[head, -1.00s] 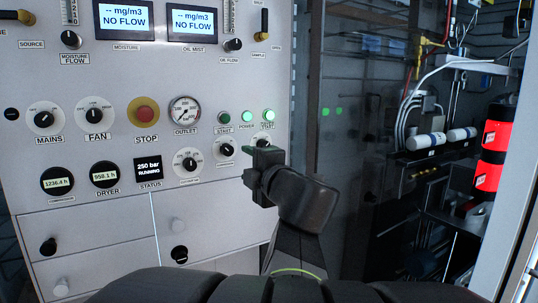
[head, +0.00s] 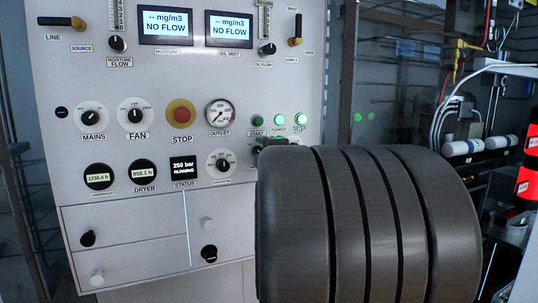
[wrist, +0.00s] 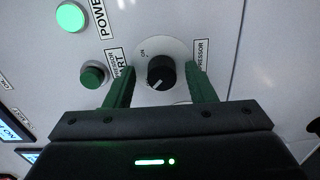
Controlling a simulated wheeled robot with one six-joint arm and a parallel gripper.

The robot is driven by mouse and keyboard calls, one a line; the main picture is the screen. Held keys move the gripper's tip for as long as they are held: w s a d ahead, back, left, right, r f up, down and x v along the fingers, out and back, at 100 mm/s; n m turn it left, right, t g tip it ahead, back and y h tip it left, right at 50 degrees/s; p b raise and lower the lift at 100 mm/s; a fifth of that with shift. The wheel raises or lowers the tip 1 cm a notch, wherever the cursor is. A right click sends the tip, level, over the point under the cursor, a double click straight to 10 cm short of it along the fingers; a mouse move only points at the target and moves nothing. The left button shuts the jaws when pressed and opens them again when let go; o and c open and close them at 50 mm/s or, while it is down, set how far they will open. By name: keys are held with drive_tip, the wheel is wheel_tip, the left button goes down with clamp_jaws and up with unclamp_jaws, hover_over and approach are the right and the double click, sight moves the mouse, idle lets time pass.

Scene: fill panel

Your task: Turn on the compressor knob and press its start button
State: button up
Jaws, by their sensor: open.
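The compressor knob (wrist: 161,71) is black on a pale round plate marked ON, in the wrist view. A light mark shows at its lower left edge, away from the ON mark. My gripper (wrist: 160,68) is open, with one green finger on either side of the knob; I cannot tell whether they touch it. The start button (wrist: 92,76) is green and sits left of the left finger; it also shows in the head view (head: 257,121). In the head view, my arm hides most of my gripper and the knob.
A lit green power lamp (wrist: 71,17) lies beyond the start button. The red stop button (head: 181,114), fan knob (head: 136,117) and mains knob (head: 92,117) are on the panel's left. A status screen (head: 184,168) reads 250 bar, running. Shelving with hoses stands at the right.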

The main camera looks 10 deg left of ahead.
drive_tip(key=shift+w+d, duration=0.1)
drive_tip(key=shift+w, duration=0.05)
drive_tip(key=shift+w, duration=0.2)
drive_tip(key=c, duration=1)
drive_tip(key=shift+s, duration=0.15)
drive_tip(key=m+p, duration=1)
drive_tip(key=m, duration=0.7)
drive_tip(key=shift+s+p, duration=0.15)
drive_tip(key=shift+p, duration=0.25)
drive_tip(key=shift+r+m, duration=0.15)
drive_tip(key=shift+m, duration=0.15)
